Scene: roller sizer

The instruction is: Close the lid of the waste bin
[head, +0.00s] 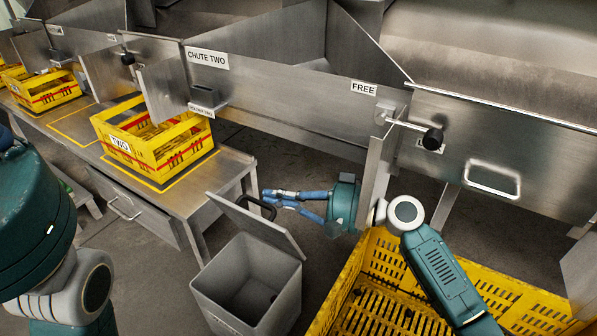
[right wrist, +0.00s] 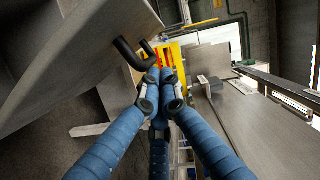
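The grey waste bin (head: 207,284) stands on the floor at lower centre in the head view. Its lid (head: 262,228) is raised and tilted, leaving the dark inside showing. A black handle (head: 262,206) sits near the lid's upper edge; it also shows in the right wrist view (right wrist: 132,57). My right gripper (head: 268,197) is beside the handle, with blue fingers pointing left. In the right wrist view its fingertips (right wrist: 160,88) are drawn together right by the handle, nothing seen between them. I cannot tell whether they touch it. My left gripper is out of view.
A large yellow crate (head: 340,300) stands right of the bin, under my right arm. A metal bench (head: 225,172) with a yellow crate marked TWO (head: 112,141) is behind left. Steel chutes (head: 300,95) run above. Bare floor (head: 325,265) shows between bin and large crate.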

